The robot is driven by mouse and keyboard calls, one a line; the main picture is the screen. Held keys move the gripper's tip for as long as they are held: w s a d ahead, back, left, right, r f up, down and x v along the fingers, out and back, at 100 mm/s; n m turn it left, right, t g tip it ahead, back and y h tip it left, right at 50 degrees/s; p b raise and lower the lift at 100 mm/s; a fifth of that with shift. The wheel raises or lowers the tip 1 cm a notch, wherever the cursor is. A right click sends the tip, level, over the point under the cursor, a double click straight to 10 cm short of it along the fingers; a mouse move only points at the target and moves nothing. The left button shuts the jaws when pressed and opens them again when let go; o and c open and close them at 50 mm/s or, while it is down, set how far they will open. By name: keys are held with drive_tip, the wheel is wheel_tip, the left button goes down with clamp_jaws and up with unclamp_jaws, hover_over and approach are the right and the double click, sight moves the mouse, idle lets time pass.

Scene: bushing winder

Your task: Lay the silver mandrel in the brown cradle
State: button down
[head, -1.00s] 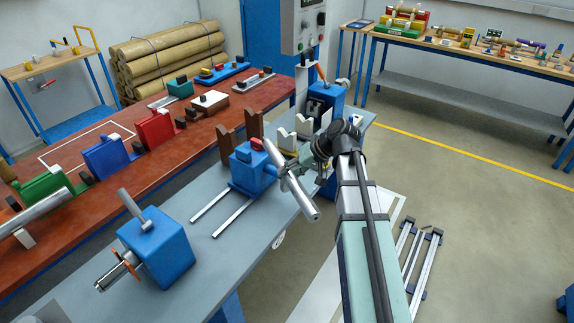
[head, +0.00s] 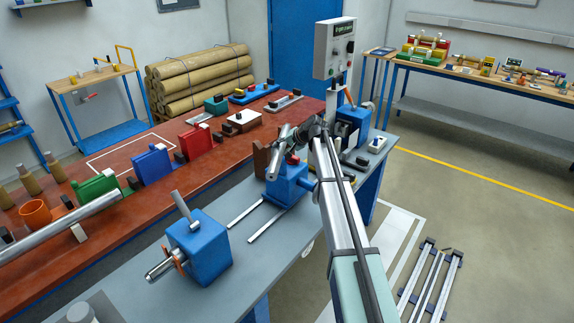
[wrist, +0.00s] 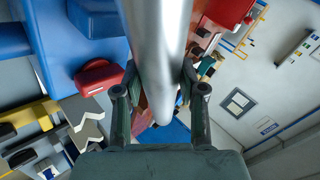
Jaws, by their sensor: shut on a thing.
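The silver mandrel (head: 298,138) is held in the air above the grey bench, near the blue tailstock block. It appears short and tilted in the head view. My gripper (head: 314,129) is shut on it. In the wrist view the mandrel (wrist: 157,45) runs lengthwise between the two fingers of my gripper (wrist: 158,88), its far end beyond them. The brown cradle (head: 261,158) stands behind the blue block; one brown upright shows, and the rest is hidden behind the block, mandrel and arm. I cannot tell the mandrel's exact height over it.
The blue tailstock block (head: 287,188) with a red top stands close below the mandrel, on two rails. A pale V-block (wrist: 88,130) shows at lower left in the wrist view. A control box (head: 334,47) rises behind. Another blue block (head: 200,248) stands nearer.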

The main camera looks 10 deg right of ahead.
drive_tip(key=w+r+m+t+h, duration=0.2)
drive_tip(key=w+m+h, duration=0.2)
drive_tip(key=w, duration=1.8)
drive_tip(key=shift+w+m+t+p, duration=0.3)
drive_tip(key=shift+m+p, duration=0.15)
drive_tip(key=shift+m, duration=0.55)
drive_tip(key=shift+a+b, duration=0.1)
drive_tip(key=shift+b, duration=0.25)
wheel_tip(320, 180, down, 8)
drive_tip(key=b, duration=0.4)
drive_tip(key=shift+f, duration=0.4)
drive_tip(key=c, duration=0.6)
unclamp_jaws()
drive_tip(key=shift+s, duration=0.1)
drive_tip(key=shift+f, duration=0.1)
drive_tip(key=shift+s, duration=0.1)
